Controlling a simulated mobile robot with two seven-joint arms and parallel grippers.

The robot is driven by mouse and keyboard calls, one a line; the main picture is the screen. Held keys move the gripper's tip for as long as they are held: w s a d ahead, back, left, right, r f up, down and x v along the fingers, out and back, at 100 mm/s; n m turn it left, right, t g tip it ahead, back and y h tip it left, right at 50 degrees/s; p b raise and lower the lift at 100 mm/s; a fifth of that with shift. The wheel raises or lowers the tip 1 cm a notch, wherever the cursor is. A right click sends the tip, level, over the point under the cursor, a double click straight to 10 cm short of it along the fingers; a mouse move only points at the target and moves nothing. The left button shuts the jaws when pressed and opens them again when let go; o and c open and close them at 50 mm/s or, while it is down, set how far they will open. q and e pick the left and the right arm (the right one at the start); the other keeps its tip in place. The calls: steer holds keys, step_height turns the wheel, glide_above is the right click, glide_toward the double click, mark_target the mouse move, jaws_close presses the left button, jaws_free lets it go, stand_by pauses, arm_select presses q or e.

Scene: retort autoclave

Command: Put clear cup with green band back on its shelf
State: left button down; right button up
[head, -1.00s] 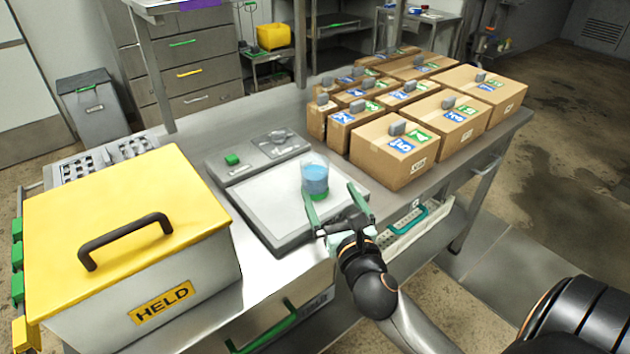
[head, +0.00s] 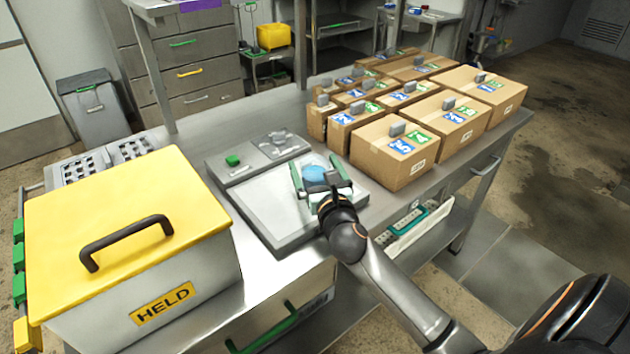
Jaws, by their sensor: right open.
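The clear cup (head: 314,173) holds blue contents and stands on the white plate of the scale (head: 262,205). My right gripper (head: 318,172) is open, with one green finger on the cup's left side and the other on its right. I cannot tell whether the fingers touch it. The gripper and wrist hide the cup's lower part and its green band. My left gripper is not in view. I cannot tell which shelf is the cup's own.
A yellow-lidded box marked HELD (head: 125,235) stands at the left of the steel bench. Several cardboard boxes (head: 385,160) fill the back right, close to the scale. A green-handled drawer (head: 265,330) is below the front edge.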

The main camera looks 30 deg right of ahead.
steer(key=c, duration=1.4)
steer(key=shift+r, duration=0.1)
jaws_close()
steer(key=shift+r, duration=0.1)
